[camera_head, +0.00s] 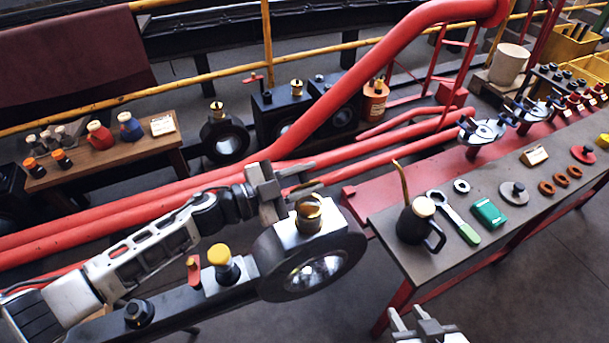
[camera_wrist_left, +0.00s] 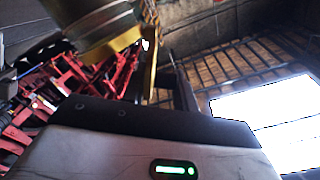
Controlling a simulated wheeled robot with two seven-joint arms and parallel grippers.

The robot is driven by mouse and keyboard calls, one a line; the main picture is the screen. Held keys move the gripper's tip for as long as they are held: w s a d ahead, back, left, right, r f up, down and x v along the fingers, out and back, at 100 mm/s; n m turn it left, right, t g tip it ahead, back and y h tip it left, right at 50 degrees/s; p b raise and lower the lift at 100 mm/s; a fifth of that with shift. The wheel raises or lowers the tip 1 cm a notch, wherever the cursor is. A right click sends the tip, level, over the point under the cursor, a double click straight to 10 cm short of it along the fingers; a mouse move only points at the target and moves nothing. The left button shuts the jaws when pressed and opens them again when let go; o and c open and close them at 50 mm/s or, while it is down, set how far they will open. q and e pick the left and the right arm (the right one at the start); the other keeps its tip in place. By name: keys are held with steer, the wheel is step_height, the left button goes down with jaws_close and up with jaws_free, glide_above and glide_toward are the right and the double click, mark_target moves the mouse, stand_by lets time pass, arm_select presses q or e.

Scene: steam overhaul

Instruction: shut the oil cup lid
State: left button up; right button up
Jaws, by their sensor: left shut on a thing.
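The brass oil cup (camera_head: 308,218) stands on top of the big black ring-shaped rod end in the head view. Its brass lid (camera_head: 314,199) shows at the cup's top; its exact angle is hard to tell. My left gripper (camera_head: 291,188) is at the cup's upper left, shut on the lid, with the contact partly hidden. In the left wrist view brass of the cup (camera_wrist_left: 100,25) fills the upper left, close to the gripper's body; the fingertips do not show clearly. My right gripper (camera_head: 409,320) is at the bottom edge, its fingers apart and empty, away from the cup.
A yellow-capped cup (camera_head: 219,255) and a red fitting (camera_head: 193,271) stand on the black rod left of the ring. A grey bench (camera_head: 470,262) at right holds a black oil can (camera_head: 417,222), wrench and rings. Red pipes run behind my left arm.

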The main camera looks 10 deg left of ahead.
arm_select(q)
steer(key=shift+r, duration=0.1)
stand_by(0.3)
steer(key=o, duration=0.8)
steer(key=b+v, duration=0.2)
steer(key=v, duration=1.4)
